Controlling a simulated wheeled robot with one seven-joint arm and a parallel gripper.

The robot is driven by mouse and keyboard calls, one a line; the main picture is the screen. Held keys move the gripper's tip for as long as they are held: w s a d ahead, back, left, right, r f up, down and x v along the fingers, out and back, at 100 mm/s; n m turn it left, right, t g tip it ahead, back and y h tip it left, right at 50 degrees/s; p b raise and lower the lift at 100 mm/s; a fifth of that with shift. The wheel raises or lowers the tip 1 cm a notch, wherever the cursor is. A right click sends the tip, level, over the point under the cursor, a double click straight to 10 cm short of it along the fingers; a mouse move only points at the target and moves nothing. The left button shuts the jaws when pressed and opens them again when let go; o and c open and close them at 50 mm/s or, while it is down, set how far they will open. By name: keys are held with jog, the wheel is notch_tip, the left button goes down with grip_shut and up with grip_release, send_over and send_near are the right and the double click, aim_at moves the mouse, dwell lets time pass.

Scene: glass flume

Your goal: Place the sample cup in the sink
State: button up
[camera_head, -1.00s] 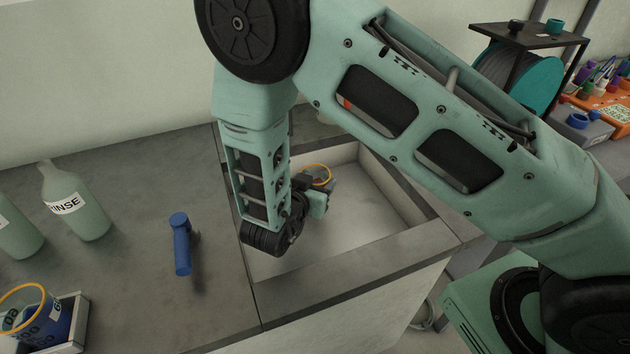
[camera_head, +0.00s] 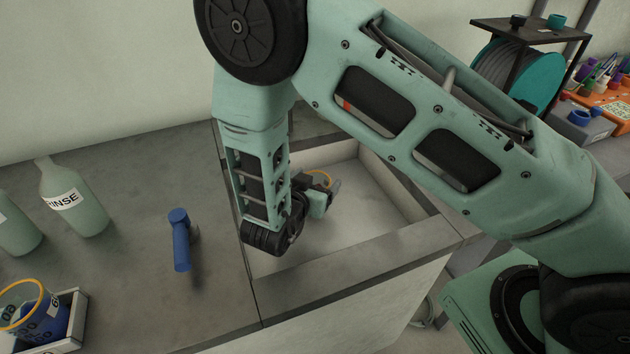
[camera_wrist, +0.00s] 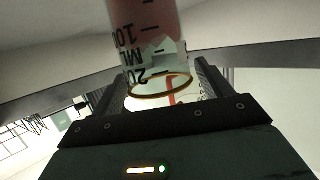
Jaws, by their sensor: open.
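The sample cup is a clear cup with dark volume marks, an orange rim and reddish contents. In the head view only part of its rim (camera_head: 319,173) shows, inside the sink (camera_head: 385,235), behind my wrist. In the wrist view the cup (camera_wrist: 150,38) lies between the fingers of my gripper (camera_wrist: 163,82), its rim toward the camera. My gripper (camera_head: 324,192) is down within the sink's walls, open around the cup. The cup's base and its contact with the sink floor are hidden in the head view.
A blue-filled cup (camera_head: 38,318) with an orange rim stands in a small white tray (camera_head: 73,330). The sink's right part is clear.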

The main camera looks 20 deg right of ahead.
jog(key=r+v, duration=0.1)
jog(key=v, duration=0.7)
jog(key=shift+w+d, duration=0.15)
